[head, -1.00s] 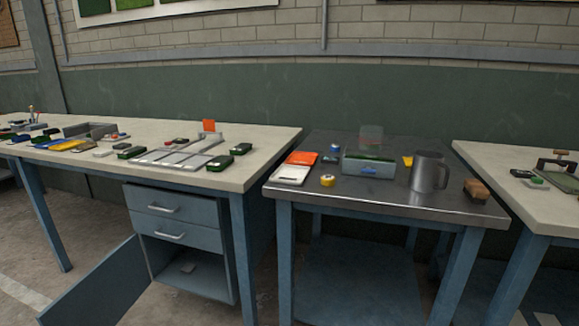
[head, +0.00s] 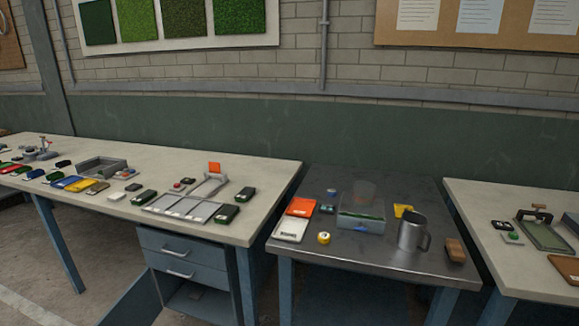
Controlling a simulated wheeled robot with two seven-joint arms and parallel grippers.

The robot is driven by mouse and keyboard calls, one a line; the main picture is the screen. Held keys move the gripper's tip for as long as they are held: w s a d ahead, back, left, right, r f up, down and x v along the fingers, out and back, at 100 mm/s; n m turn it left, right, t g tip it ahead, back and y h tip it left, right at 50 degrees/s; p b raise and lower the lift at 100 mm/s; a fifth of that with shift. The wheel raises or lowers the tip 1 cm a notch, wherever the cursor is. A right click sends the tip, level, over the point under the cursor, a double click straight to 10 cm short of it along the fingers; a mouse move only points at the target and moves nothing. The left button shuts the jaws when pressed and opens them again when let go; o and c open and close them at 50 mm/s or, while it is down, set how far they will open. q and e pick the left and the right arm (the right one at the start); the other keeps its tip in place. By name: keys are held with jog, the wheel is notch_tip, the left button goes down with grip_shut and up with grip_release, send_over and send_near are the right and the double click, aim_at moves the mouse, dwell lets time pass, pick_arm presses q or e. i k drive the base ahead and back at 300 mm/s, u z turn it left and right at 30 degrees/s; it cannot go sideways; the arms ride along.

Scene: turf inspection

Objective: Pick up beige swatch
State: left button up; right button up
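A small tan-beige swatch (head: 97,188) lies flat on the left bench (head: 255,222), at the right end of a row of coloured swatches. A yellow swatch (head: 79,185) lies just to its left. A small white piece (head: 117,197) lies to its right, nearer the bench front. Neither of my grippers is in view, and nothing visible touches the beige swatch.
A grey open box (head: 103,168) stands behind the swatch. A grey divided tray (head: 184,207) and dark green-topped pieces (head: 226,216) lie further right. A metal table (head: 385,262) holds a mug (head: 412,232) and a clear bin (head: 361,218). An open cabinet door juts out below the left bench.

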aim_at(103, 186)
jog(key=u, duration=2.6)
jog(key=i, duration=3.2)
jog(key=z, duration=3)
